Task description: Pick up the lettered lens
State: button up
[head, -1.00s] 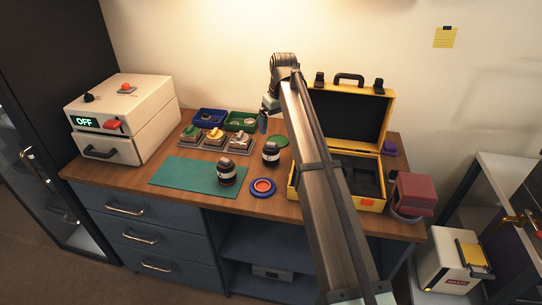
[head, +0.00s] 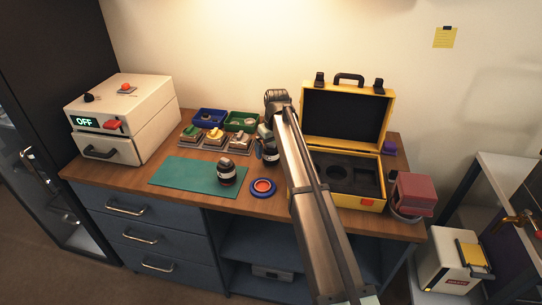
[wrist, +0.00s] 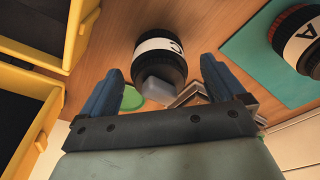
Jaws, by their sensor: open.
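Two black lenses with white lettered bands stand on the bench. The one marked C (wrist: 160,50) is in the middle of the wrist view, ahead of and between my fingers; a pale grey block shows at its near end. In the head view this lens (head: 271,153) is partly covered by my gripper. The lens marked A (wrist: 297,38) is on the teal mat, also in the head view (head: 226,175). My gripper (wrist: 163,68) is open, its fingers either side of lens C's near end; contact cannot be told. In the head view my gripper (head: 263,140) is right at lens C.
A blue ring with a red centre (head: 263,187) lies in front of lens C. The open yellow case (head: 372,204) is on the right. Trays of coloured parts (head: 215,148) stand behind the teal mat (head: 180,175). A white OFF-display box (head: 125,105) is at left.

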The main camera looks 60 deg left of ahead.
notch_tip(320, 180, down, 2)
jog(key=shift+a, duration=0.15)
jog(key=shift+c, duration=0.2)
jog(key=c, duration=1)
jog(key=shift+r, duration=0.1)
